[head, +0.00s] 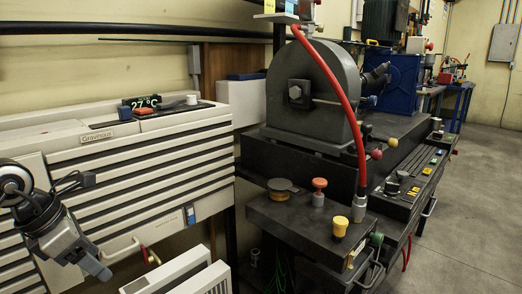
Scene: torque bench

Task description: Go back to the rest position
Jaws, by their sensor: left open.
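My left gripper (92,225) is at the lower left of the head view, in front of the white slatted cabinet (150,165). Its jaws are open, one dark finger above and one grey finger below, with nothing seen between them. It appears apart from the cabinet, though the exact gap cannot be told. My right gripper is not in view.
A dark torque bench (285,155) with a domed grey housing (312,100) stands at centre. A red hose (345,95) arches down to its front shelf, beside an orange knob (319,184) and a yellow knob (340,222). Clear floor (465,215) lies at right.

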